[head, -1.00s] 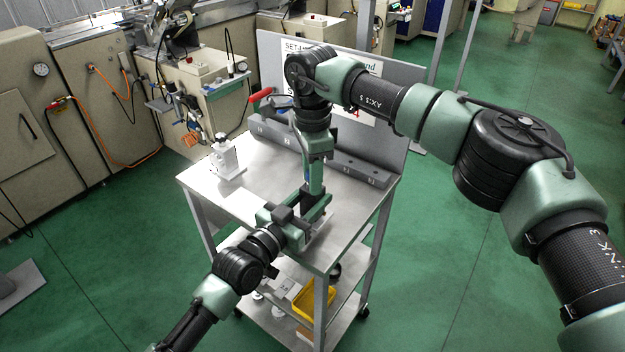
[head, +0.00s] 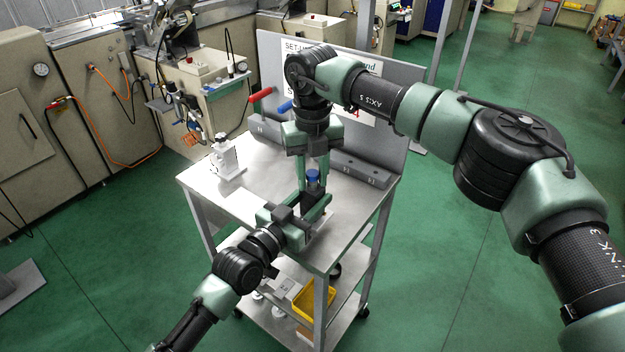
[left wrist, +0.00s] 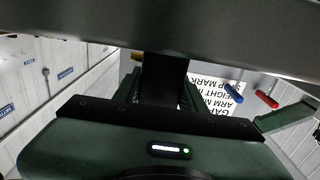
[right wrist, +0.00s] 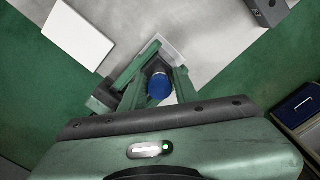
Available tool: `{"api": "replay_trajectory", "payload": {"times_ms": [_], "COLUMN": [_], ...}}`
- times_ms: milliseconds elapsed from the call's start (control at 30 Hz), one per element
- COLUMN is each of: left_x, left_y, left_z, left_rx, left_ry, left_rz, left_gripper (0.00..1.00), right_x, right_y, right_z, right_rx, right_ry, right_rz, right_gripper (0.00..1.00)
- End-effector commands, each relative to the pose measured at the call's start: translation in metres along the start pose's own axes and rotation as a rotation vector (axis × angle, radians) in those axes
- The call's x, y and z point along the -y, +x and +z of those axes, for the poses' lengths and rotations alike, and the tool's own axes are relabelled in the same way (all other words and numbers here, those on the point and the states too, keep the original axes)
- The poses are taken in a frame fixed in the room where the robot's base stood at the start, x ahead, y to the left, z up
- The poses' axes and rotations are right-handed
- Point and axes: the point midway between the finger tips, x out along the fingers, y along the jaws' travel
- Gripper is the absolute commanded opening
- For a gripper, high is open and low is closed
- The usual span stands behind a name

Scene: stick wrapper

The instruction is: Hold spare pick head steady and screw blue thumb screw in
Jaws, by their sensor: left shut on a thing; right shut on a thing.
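The blue thumb screw (head: 313,175) stands upright above the dark spare pick head (head: 311,198) near the table's front corner. My right gripper (head: 312,178) points straight down and is shut on the blue screw; the right wrist view shows the blue top (right wrist: 159,87) between its fingers. My left gripper (head: 312,207) reaches in from the lower left and is shut on the pick head, a dark block (left wrist: 163,82) in the left wrist view. How deep the screw sits is hidden.
A small white device (head: 224,158) stands on the left of the metal table (head: 262,205). A grey rail (head: 362,170) and a sign board (head: 400,75) line the back. Red (head: 261,95) and blue (head: 285,106) handles stick out behind my right gripper.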

Motion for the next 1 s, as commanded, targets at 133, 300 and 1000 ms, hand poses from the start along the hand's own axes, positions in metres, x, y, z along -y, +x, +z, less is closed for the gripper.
{"api": "replay_trajectory", "payload": {"times_ms": [133, 300, 1000], "left_x": [0.0004, 0.0003, 0.0002], "left_y": [0.0, 0.0, 0.0], "left_z": [-0.0001, -0.0002, -0.0001], "left_rx": [0.0, 0.0, 0.0], "left_ry": [0.0, 0.0, 0.0], "left_rz": [-0.001, -0.001, 0.0], "left_gripper": [0.0, 0.0, 0.0], "right_x": [0.0001, 0.0, 0.0], "right_y": [-0.0003, -0.0003, -0.0002], "right_z": [0.0001, 0.0001, 0.0], "right_rx": [0.0, 0.0, 0.0], "right_ry": [0.24, 0.406, 0.343], "right_rz": [0.0, 0.0, 0.0], "right_gripper": [0.0, 0.0, 0.38]}}
